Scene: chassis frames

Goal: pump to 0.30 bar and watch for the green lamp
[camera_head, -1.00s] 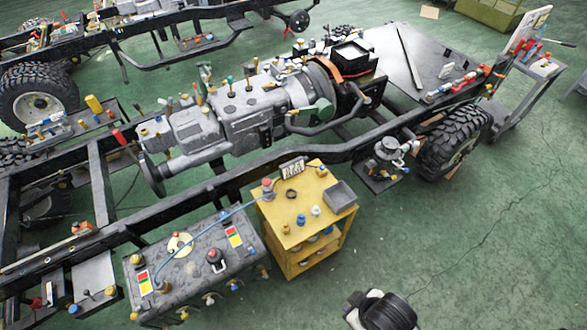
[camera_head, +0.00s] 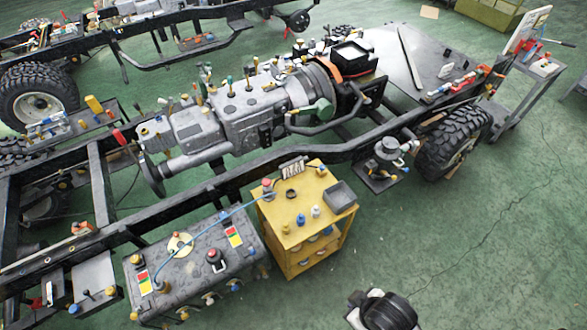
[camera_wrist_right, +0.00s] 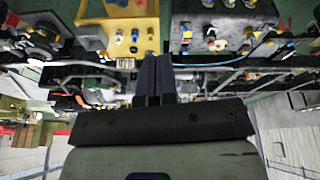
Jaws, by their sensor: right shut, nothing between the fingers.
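The yellow cart (camera_head: 270,230) stands beside the black chassis rail. A red-topped fitting (camera_head: 268,187) sits on its left edge, and a thin blue hose (camera_head: 225,215) runs from near it to a grey tank (camera_head: 205,260). No gauge reading is legible. My right gripper (camera_wrist_right: 153,75) is shut and empty, with the cart beyond its fingers in the wrist view. My left gripper is out of view.
A grey tray (camera_head: 340,197), a small patterned sign (camera_head: 292,168) and several small bottles are on the cart top. A large tyre (camera_head: 455,140) is behind it to the right.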

